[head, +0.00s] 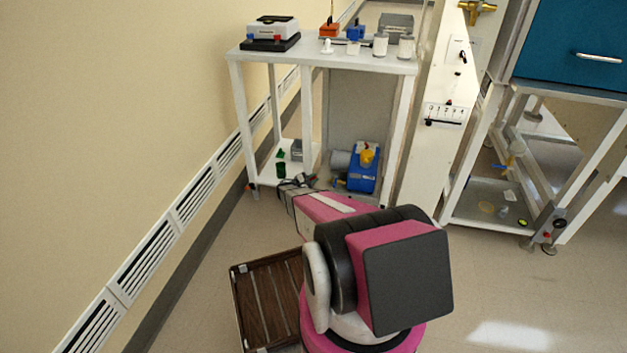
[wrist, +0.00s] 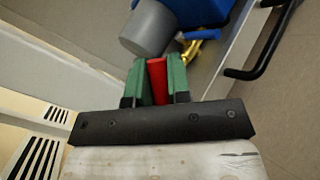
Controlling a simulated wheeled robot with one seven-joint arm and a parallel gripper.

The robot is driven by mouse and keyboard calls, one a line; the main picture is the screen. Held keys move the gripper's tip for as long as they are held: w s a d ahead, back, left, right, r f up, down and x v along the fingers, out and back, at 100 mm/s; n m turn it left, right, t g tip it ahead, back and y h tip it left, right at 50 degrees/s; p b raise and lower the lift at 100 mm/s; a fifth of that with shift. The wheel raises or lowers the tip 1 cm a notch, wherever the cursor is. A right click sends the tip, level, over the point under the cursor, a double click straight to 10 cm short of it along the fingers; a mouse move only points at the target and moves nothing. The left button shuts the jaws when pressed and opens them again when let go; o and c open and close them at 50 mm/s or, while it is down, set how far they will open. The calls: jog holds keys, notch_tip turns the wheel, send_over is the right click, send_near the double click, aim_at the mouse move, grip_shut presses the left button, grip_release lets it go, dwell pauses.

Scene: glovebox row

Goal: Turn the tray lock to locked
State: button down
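I cannot pick out the tray lock for certain in either view. In the wrist view my gripper (wrist: 160,65) shows two green fingers a little apart. A narrow red part (wrist: 158,82) fills the gap between them. I cannot tell whether the fingers press on it or it lies just beyond them. In the head view my arm reaches toward the lower level of the white table, and my gripper is too small and overlapped there to read. A blue pump (head: 362,170) with a grey motor stands there; the motor (wrist: 148,28) also shows just beyond the fingers in the wrist view.
The white table (head: 350,63) carries several small items on top. A panel with a numbered scale (head: 446,113) is to its right, beside a frame under a teal cabinet (head: 575,45). A brown slatted tray (head: 238,290) is low at left. Floor at right is clear.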

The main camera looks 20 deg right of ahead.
aim_at(317, 189)
dwell(0.3)
jog(key=f+m+y, duration=0.2)
jog(key=y, duration=0.1)
jog(key=f+m+t+y, duration=0.1)
jog(key=f+m+y, duration=0.1)
jog(key=y, duration=0.1)
jog(key=s+d+f+m+y, duration=0.1)
jog(key=f+m+y, duration=0.1)
jog(key=m, duration=0.1)
jog(key=shift+f+t+y, duration=0.1)
jog(key=shift+t+y, duration=0.3)
jog(key=shift+w+a+f+m+t+y, duration=0.1)
jog(key=shift+w+f+m+t+y, duration=0.1)
jog(key=shift+f+m+y, duration=0.15)
jog(key=shift+w+a+f+m+t+y, duration=0.15)
jog(key=shift+f+t+y, duration=0.1)
jog(key=shift+y, duration=0.2)
jog(key=shift+s, duration=0.1)
